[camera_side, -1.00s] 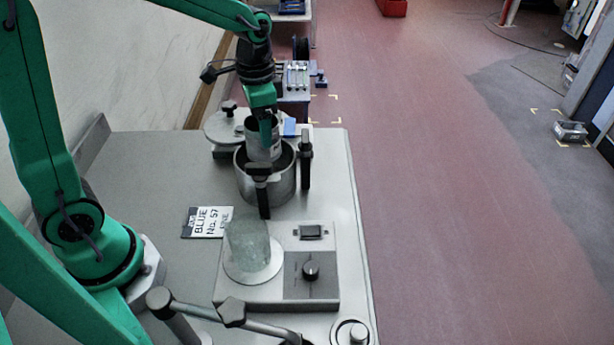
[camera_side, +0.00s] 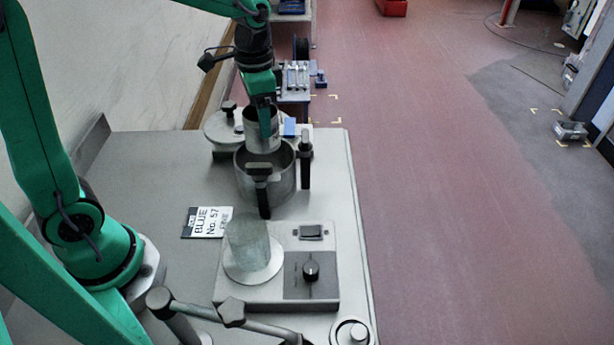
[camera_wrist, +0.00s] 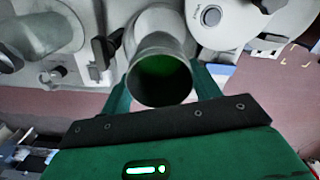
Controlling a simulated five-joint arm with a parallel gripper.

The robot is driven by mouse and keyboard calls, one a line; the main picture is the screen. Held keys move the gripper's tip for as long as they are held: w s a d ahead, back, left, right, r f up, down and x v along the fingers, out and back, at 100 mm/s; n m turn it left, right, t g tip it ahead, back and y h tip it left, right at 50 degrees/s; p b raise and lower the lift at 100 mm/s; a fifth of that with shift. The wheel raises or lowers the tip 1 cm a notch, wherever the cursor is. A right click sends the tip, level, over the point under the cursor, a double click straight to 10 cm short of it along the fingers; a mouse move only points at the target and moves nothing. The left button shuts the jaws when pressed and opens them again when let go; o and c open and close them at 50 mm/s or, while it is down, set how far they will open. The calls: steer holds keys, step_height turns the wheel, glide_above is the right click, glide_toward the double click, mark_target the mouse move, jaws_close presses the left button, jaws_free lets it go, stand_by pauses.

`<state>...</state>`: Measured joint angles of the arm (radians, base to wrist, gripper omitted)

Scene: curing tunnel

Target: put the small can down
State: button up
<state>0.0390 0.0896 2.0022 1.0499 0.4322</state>
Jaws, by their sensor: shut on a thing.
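The small can (camera_side: 262,145) is a grey metal cylinder, upright and open at the top. In the side view it stands over the mouth of a metal pot (camera_side: 275,187); I cannot tell whether its lower end is below the pot's rim. My gripper (camera_side: 264,124) is shut on the can, with green fingers on its sides. In the wrist view the can (camera_wrist: 160,48) sits between my fingers (camera_wrist: 160,88), its dark inside showing a green tint. The can's base is hidden in the wrist view.
The bench (camera_side: 150,180) is clear at left.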

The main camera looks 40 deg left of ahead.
step_height(320, 180, up, 9)
steer(key=s+d, duration=0.4)
steer(key=d, duration=0.8)
steer(key=s+d, duration=0.3)
steer(key=d, duration=0.8)
steer(key=w+a+f, duration=0.3)
steer(key=w+f, duration=0.1)
steer(key=f, duration=0.4)
steer(key=w+a+f, duration=0.3)
steer(key=w+f, duration=0.2)
steer(key=f, duration=0.3)
steer(key=shift+w+a, duration=0.2)
steer(key=shift+w, duration=0.05)
steer(key=shift+f, duration=0.7)
steer(key=o, duration=1.1)
